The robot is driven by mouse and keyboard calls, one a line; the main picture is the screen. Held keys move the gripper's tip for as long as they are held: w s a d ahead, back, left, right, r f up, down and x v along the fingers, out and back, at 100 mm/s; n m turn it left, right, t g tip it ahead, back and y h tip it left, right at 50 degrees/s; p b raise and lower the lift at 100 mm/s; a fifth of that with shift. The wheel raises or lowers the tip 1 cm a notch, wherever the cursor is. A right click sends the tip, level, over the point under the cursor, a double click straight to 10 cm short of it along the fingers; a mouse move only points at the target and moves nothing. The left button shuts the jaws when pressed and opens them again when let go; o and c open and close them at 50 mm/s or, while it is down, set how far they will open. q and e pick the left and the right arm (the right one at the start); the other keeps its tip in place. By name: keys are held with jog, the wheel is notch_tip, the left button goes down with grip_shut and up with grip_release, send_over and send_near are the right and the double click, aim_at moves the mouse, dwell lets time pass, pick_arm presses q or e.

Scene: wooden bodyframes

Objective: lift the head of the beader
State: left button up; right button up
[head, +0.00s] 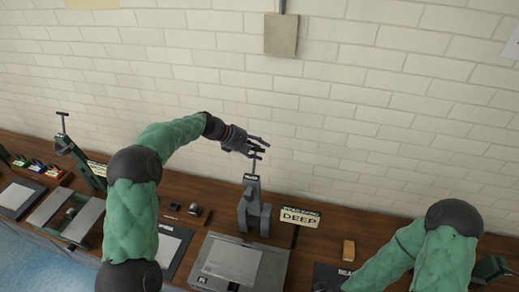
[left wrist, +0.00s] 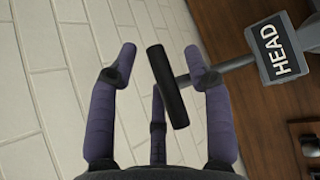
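The beader (head: 250,212) is a grey machine standing on the bench. Its upright lever carries a black bar handle (left wrist: 167,86) at the end of a thin grey rod. A black label reading HEAD (left wrist: 277,47) sits lower on that lever. My left gripper (head: 260,147) is at the lever's top in the head view. In the left wrist view its purple fingers (left wrist: 160,60) are spread on both sides of the handle, with visible gaps, so it is open. The right forearm shows at lower right of the head view; its gripper is outside the frame.
A sign reading DEEP (head: 299,216) stands just right of the beader. A grey plate or tray (head: 270,272) lies in front of it. A brown block (head: 348,250) is farther right, and other bench machines (head: 82,160) stand at left. A brick wall rises close behind.

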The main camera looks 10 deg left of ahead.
pick_arm(q)
jog(key=v, duration=1.2)
jog(key=shift+d, duration=0.2)
